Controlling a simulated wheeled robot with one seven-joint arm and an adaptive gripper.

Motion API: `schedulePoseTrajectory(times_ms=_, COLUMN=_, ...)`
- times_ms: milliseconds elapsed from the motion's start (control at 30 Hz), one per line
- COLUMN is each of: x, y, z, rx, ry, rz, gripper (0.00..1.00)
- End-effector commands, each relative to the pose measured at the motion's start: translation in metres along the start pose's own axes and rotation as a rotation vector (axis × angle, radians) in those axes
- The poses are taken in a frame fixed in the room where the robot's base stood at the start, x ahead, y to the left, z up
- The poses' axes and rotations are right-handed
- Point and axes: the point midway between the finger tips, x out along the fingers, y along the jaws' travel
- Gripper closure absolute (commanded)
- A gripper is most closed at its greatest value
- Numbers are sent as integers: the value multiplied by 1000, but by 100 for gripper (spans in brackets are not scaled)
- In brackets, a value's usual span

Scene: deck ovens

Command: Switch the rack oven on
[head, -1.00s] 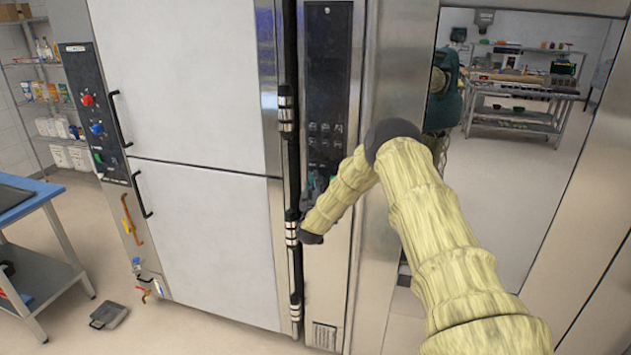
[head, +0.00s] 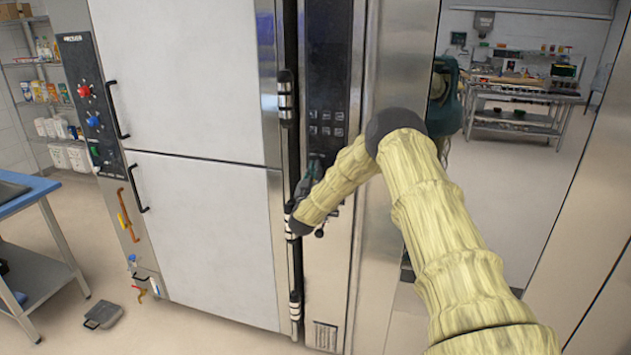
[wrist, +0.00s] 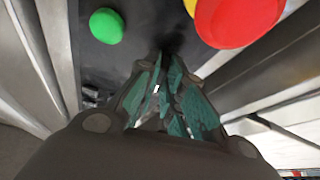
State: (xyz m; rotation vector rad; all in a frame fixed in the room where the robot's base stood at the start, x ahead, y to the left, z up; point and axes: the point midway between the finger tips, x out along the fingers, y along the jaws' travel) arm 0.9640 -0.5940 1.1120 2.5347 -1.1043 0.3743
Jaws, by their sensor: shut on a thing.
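The rack oven's tall black control panel (head: 327,75) is a narrow strip right of the white double doors in the head view. My gripper (head: 314,168) is at the lower part of this panel, partly hidden by my arm. In the wrist view, my gripper's teal fingers (wrist: 166,68) are closed together against the dark panel. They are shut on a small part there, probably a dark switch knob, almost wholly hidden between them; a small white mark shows. A green button (wrist: 106,26) is left of the fingers. A large red button with a yellow base (wrist: 236,16) is right of them.
White oven doors (head: 195,230) with black handles stand left, beside another control panel (head: 88,110) with red and blue knobs. A blue-topped table (head: 22,190) is far left. A grey object (head: 104,315) lies on the floor. A steel surface with a reflection or opening is right.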

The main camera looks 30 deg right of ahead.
Motion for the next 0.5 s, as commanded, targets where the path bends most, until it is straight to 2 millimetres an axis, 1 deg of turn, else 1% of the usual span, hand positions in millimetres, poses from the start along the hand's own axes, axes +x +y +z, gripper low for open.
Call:
schedulePoseTrajectory(times_ms=67, x=0, y=-2, z=2, rx=51, ry=6, rz=24, gripper=100)
schedulePoseTrajectory(times_ms=500, x=1, y=-3, z=1, rx=338, ry=8, rz=142, gripper=100)
